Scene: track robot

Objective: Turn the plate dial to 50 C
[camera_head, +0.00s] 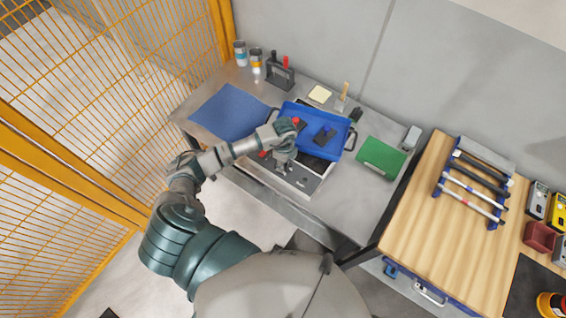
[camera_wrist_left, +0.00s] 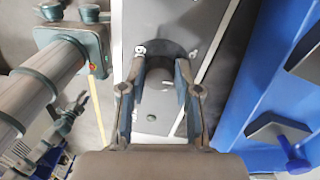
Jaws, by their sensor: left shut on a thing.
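The plate's grey and black front panel (camera_head: 300,178) lies at the front edge of the grey bench, just in front of a blue tray. My left gripper (camera_head: 284,160) reaches down to this panel from above. In the left wrist view the panel (camera_wrist_left: 200,45) runs up the middle. My left gripper (camera_wrist_left: 160,70) there is shut on the dark round dial (camera_wrist_left: 158,62), with one finger on each side. A small white round mark lies beside the left fingertip. The dial's scale and pointer cannot be read. My right gripper is not in view.
The blue tray (camera_head: 344,139) holds dark pieces close behind my gripper. A blue mat (camera_head: 230,111) lies to the left and a green board (camera_head: 381,157) to the right. A black tool holder (camera_head: 279,74) and cans stand at the back. A wooden table (camera_head: 430,225) is at right.

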